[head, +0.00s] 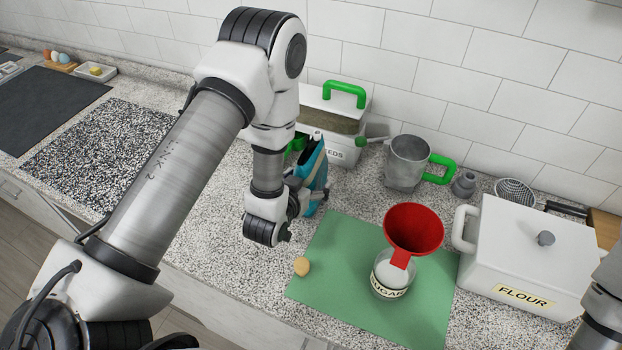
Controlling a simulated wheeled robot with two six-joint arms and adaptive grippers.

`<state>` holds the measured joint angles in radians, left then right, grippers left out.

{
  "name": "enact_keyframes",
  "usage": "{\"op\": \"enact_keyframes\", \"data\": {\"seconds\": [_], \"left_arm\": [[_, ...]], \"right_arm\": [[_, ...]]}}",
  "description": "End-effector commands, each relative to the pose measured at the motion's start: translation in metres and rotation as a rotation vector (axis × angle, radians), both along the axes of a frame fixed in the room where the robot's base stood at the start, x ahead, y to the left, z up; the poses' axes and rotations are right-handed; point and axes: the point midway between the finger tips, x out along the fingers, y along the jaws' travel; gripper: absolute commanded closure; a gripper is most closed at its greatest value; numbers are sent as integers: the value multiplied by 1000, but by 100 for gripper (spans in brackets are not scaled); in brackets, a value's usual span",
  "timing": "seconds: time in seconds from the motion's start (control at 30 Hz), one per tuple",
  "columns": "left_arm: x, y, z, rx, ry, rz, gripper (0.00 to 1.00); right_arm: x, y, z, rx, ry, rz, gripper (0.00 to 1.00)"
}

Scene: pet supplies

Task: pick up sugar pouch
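A teal-blue pouch (319,168), likely the sugar pouch, stands upright in front of the seeds box. No label on it can be read. My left gripper (299,187) is right at the pouch's near left side, partly covered by my own wrist. Its fingers overlap the pouch in the picture, and I cannot tell whether they are closed on it. A glass jar labelled sugar (389,281) stands on the green mat (331,262) with a red funnel (413,229) in its mouth. Only a link of my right arm shows at the right edge; its gripper is out of view.
A white seeds box (348,153) with a green handle stands behind the pouch. A metal cup (406,162) with a green handle is right of it. A white flour box (529,252) stands right of the mat. A small tan object (302,266) lies at the mat's left edge.

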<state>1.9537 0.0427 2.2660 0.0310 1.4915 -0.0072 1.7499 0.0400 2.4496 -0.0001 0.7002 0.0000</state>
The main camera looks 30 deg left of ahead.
Motion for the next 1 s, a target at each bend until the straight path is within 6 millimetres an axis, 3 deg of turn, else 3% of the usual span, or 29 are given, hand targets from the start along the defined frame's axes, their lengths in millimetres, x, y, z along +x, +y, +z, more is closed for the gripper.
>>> {"op": "enact_keyframes", "data": {"seconds": [0.03,0.2,0.23,0.63,1.0], "left_arm": [[0,0,0,0,0,0,11],[0,0,0,0,0,0,71],[0,0,0,0,0,0,79],[0,0,10,0,0,0,79],[0,0,91,-1,-3,0,79]], "right_arm": [[0,0,0,0,0,0,60],[0,0,0,0,1,0,60],[0,0,0,0,1,0,60],[0,0,8,0,0,0,60],[0,0,66,0,0,0,60]]}}
